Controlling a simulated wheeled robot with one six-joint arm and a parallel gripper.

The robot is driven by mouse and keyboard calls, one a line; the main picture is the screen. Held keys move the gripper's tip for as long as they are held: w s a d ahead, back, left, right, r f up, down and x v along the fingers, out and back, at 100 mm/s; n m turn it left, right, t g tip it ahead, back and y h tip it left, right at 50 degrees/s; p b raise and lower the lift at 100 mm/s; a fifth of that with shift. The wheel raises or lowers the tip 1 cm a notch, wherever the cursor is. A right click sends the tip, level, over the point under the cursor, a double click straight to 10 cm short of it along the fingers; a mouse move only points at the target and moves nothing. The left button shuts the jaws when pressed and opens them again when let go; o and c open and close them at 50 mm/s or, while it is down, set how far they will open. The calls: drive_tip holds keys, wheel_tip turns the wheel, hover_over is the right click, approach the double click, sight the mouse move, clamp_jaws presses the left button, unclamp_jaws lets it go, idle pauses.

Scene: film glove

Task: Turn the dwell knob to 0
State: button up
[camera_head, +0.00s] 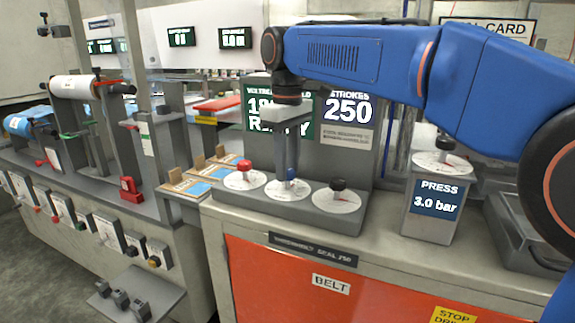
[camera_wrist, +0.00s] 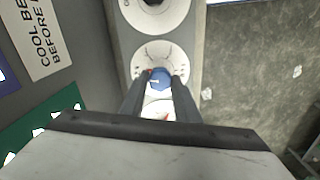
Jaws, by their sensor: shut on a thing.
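Three knobs stand in a row on a grey panel (camera_head: 330,222), each on a white dial: a red knob (camera_head: 244,166), a blue knob (camera_wrist: 160,79) in the middle and a black knob (camera_head: 338,184). I cannot read which one is labelled dwell. My gripper (camera_head: 290,178) points straight down over the middle dial (camera_head: 274,188). In the wrist view my gripper (camera_wrist: 160,84) is shut on the blue knob, one finger on each side. The fingers hide part of the middle dial and its scale marks.
Behind the panel stand a green display and a strokes sign (camera_head: 347,106) reading 250. A press unit (camera_head: 436,200) showing 3.0 bar, with its own dark knob, stands to the right. Brown-and-blue packs (camera_head: 190,185) lie to the left. The bench front edge is clear.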

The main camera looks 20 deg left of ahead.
drive_tip(key=shift+n, duration=1.2)
drive_tip(key=o, duration=1)
drive_tip(key=shift+o, duration=0.2)
drive_tip(key=shift+r, duration=0.1)
